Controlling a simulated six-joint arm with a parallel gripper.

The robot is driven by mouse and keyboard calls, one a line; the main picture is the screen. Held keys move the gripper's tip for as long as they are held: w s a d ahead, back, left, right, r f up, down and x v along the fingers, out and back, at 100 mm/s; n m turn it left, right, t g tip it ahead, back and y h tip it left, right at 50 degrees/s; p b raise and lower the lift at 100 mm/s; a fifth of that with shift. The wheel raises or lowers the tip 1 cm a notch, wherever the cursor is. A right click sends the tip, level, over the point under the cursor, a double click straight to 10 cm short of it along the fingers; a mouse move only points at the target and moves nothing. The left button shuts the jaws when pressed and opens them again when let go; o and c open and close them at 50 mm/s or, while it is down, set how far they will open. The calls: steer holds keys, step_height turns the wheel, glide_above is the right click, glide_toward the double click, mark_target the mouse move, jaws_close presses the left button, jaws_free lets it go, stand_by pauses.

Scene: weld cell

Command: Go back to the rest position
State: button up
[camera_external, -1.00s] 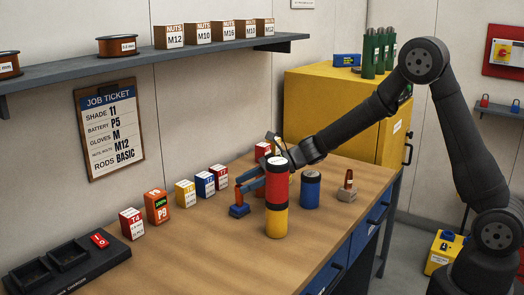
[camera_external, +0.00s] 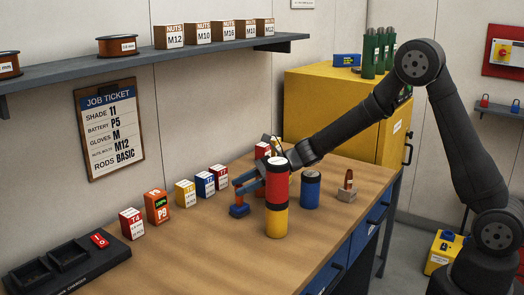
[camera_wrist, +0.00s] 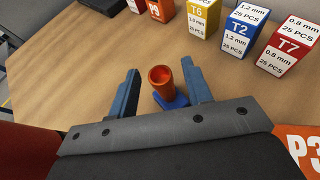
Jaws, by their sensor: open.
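My gripper (camera_external: 246,185) is low over the bench, behind a red cylinder in the external view. In the wrist view its two blue fingers (camera_wrist: 162,88) are spread apart. An orange hollow tube (camera_wrist: 161,76) on a blue base (camera_wrist: 172,100) shows between and just beyond them. The fingers look clear of the tube. The blue base also shows on the bench in the external view (camera_external: 238,211), below the fingers. Nothing is seen held.
A red cylinder (camera_external: 277,183) stands on a yellow one (camera_external: 277,222), close in front of my gripper. A blue cylinder (camera_external: 310,191) stands to the right. Several small boxes (camera_external: 186,194) line the wall side. The front bench top (camera_external: 190,260) is clear.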

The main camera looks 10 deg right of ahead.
steer(key=shift+x, duration=1)
steer(key=r, duration=0.2)
steer(key=d+r, duration=0.1)
steer(key=r, duration=0.1)
steer(key=shift+w+r, duration=0.2)
steer(key=shift+r, duration=0.2)
steer(key=w+d+r, duration=0.5)
steer(key=d+r, duration=0.1)
steer(key=d, duration=0.5)
steer(key=w+d+f+m+t, duration=0.1)
steer(key=w+d, duration=0.2)
steer(key=d, duration=1.1)
steer(key=w+d+f+m+t, duration=0.1)
steer(key=w+d+f, duration=0.15)
steer(key=d, duration=1.15)
steer(key=x, duration=0.6)
steer(key=shift+d+f, duration=0.15)
